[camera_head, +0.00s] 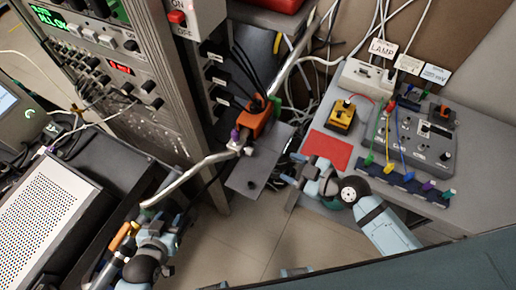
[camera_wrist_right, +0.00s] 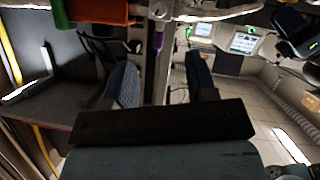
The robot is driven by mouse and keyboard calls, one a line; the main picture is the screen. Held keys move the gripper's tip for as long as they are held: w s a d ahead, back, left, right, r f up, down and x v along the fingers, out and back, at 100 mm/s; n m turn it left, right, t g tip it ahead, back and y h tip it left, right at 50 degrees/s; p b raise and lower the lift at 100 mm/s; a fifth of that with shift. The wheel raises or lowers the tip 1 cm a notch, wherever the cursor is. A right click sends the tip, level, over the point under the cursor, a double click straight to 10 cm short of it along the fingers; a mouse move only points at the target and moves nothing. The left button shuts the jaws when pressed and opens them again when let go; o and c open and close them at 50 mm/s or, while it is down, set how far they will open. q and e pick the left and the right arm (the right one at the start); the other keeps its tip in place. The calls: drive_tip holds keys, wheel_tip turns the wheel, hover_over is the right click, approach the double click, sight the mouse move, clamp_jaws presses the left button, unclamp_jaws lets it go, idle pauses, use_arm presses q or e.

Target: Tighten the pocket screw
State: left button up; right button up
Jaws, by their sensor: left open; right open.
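I cannot make out for sure which part is the pocket screw. An orange block (camera_head: 260,118) with a small purple-topped fitting (camera_head: 235,136) sits at the end of a silvery pipe, above a grey plate (camera_head: 252,178). In the right wrist view the orange block (camera_wrist_right: 97,10) is at the upper left and the purple piece (camera_wrist_right: 158,41) hangs near the top centre. My right gripper (camera_head: 295,170) is right of the plate. Its fingers (camera_wrist_right: 160,80) are apart, with nothing held between them. My left gripper (camera_head: 145,215) is at the lower left, near the lower end of the pipe, and open.
An instrument rack (camera_head: 140,80) stands at the left, with a perforated box (camera_head: 60,225) below it. A grey bench (camera_head: 345,178) at the right holds a red mat (camera_head: 327,150), a yellow box (camera_head: 342,113) and a wired control box (camera_head: 420,140). Floor shows between them.

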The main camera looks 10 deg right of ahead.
sight(252, 152)
drive_tip(key=p+x, duration=0.3)
drive_tip(key=x, duration=0.9)
drive_tip(key=shift+w+a, duration=0.2)
drive_tip(key=shift+w, duration=0.15)
drive_tip(key=shift+w+a+f, duration=0.2)
drive_tip(key=shift+w+a, duration=0.05)
drive_tip(key=shift+a, duration=0.05)
drive_tip(key=c, duration=0.9)
drive_tip(key=shift+c, duration=0.2)
